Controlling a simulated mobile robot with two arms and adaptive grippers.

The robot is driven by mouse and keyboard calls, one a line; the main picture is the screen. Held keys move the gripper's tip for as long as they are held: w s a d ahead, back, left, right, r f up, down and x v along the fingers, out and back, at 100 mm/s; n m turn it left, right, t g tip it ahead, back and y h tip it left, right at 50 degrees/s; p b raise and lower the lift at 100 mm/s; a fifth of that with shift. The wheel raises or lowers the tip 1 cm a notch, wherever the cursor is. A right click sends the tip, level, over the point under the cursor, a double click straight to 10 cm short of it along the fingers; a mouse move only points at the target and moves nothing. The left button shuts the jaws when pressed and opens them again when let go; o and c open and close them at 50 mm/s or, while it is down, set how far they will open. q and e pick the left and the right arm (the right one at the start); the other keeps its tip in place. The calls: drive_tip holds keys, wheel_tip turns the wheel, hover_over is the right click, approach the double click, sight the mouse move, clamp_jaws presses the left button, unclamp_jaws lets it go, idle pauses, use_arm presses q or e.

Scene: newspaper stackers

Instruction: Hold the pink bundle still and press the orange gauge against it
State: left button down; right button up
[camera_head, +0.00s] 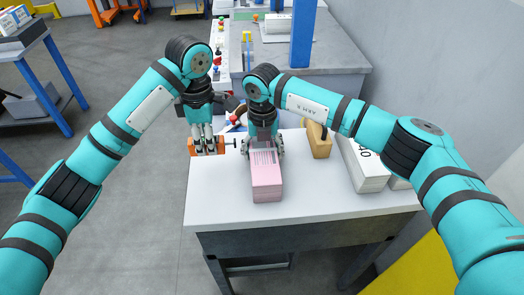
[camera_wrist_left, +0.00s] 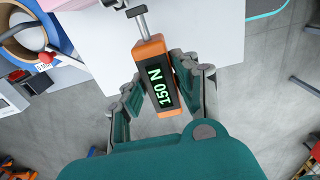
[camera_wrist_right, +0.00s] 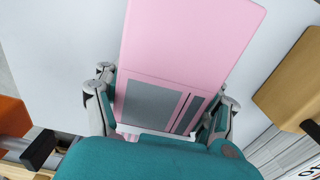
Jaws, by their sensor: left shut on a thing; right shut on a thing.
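The pink bundle (camera_head: 267,184) lies on the white table. My right gripper (camera_head: 264,149) is shut on it, with a finger on each side; the right wrist view shows its pink top (camera_wrist_right: 190,35) and grey printed panels between the fingers. My left gripper (camera_head: 206,148) is shut on the orange gauge (camera_head: 205,146), left of the bundle. The gauge's display reads 150 N in the left wrist view (camera_wrist_left: 158,88). Its metal plunger points right in the head view, towards the bundle, and its tip looks a little apart from my right gripper and the bundle.
A wooden block (camera_head: 320,145) with a dark part stands right of the bundle. A white stack with a printed label (camera_head: 363,168) lies farther right. The table's front left corner (camera_head: 215,205) is clear.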

drive_tip(key=o, duration=1.9)
drive_tip(key=shift+r, duration=0.1)
wheel_tip(320, 180, up, 12)
drive_tip(key=shift+f, duration=0.1)
